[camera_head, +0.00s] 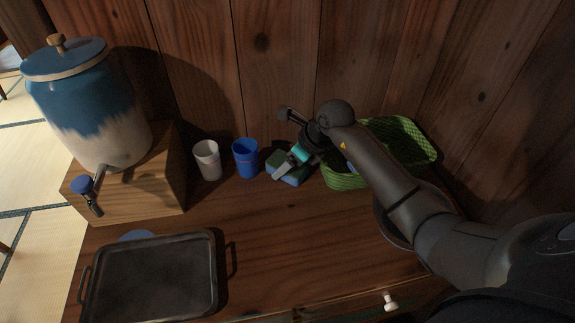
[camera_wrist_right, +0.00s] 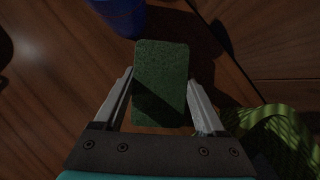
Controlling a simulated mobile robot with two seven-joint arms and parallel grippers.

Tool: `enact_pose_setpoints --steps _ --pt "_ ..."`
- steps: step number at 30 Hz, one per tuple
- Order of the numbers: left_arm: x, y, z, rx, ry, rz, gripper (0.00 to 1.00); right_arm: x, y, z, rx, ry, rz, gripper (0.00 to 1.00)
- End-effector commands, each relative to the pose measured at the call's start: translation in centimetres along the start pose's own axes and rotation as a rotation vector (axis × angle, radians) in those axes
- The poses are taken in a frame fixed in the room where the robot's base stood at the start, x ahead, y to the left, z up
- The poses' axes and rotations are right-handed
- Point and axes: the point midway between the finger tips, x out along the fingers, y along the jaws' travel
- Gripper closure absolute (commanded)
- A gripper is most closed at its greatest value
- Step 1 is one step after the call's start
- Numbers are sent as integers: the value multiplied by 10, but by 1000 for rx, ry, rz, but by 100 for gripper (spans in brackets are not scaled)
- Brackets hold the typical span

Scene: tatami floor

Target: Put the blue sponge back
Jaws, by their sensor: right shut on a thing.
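The sponge (camera_head: 294,180) has a green scouring side up and a blue side below. It is at the back of the wooden counter, between the blue cup and the green basket (camera_head: 345,182). My right gripper (camera_head: 287,167) comes down over it and is shut on it. In the right wrist view the green face of the sponge (camera_wrist_right: 160,95) shows between the two fingers. I cannot tell whether the sponge touches the counter. My left gripper is not in view.
A blue cup (camera_head: 246,160) stands close left of the sponge, with a white cup (camera_head: 207,161) beyond it. A dispenser (camera_head: 90,110) stands on a wooden box (camera_head: 150,185). A dark tray (camera_head: 155,280) lies front left. The middle counter (camera_head: 280,240) is clear.

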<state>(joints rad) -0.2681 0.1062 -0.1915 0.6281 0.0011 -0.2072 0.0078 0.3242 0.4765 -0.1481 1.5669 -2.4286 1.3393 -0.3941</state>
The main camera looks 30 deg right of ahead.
Motion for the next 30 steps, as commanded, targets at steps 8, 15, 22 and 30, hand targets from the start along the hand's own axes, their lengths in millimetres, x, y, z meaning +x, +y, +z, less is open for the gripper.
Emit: enact_pose_setpoints --steps 8,15,22,30 --pt "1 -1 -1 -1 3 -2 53 1 -1 0 -1 -1 -2 71" --pt "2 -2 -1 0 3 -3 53 3 -1 -2 0 -1 -2 12" --pt "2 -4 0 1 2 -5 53 3 0 -1 0 -1 -1 0" --pt "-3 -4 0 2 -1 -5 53 -8 -2 1 -1 -2 -4 0"
